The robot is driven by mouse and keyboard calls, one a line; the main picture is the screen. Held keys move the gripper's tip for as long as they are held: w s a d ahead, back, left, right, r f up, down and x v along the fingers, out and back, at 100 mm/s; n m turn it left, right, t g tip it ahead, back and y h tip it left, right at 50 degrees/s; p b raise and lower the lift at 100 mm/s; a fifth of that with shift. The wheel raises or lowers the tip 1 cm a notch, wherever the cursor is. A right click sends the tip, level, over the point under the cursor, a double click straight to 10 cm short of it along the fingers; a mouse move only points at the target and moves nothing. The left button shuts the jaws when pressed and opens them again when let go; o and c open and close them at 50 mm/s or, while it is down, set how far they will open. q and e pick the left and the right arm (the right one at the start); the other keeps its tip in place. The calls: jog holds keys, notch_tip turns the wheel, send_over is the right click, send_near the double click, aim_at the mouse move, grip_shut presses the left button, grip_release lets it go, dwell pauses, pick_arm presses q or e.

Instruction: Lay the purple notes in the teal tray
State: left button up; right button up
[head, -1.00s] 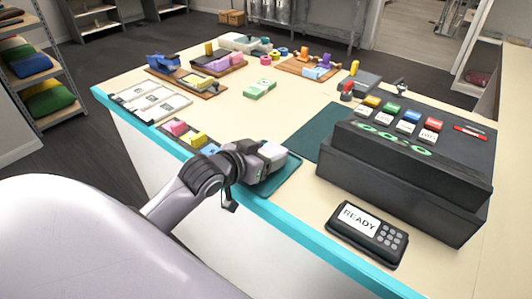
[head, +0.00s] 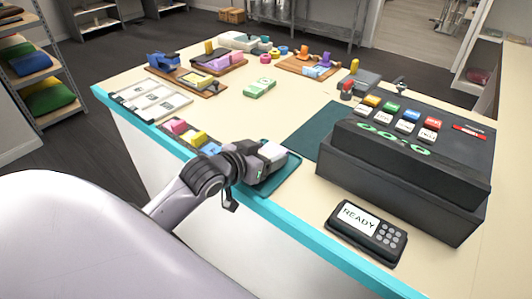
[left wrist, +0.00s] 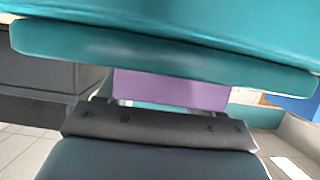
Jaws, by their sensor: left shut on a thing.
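My left gripper (head: 268,162) is over the teal tray (head: 290,178) at the front edge of the counter. It hides much of the tray in the head view. In the left wrist view, purple notes (left wrist: 172,90) show as a flat purple strip between the grey gripper part and the teal tray (left wrist: 160,50). The gripper is shut on these notes, close to the tray. I cannot tell whether the notes touch the tray. The held notes are hidden in the head view. My right gripper is not in view.
A dark cash register (head: 405,165) stands right of the tray, with a card reader (head: 366,232) in front. A dark green mat (head: 312,128) lies behind the tray. Pink and yellow blocks (head: 188,133) sit to the left. Green notes (head: 260,88) lie on the clear counter middle.

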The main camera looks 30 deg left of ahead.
pick_arm(q)
jog(key=o, duration=1.1)
jog(key=shift+o, duration=0.6)
jog(key=shift+r, duration=2.5)
jog(key=shift+r, duration=2.5)
jog(key=shift+s, duration=0.1)
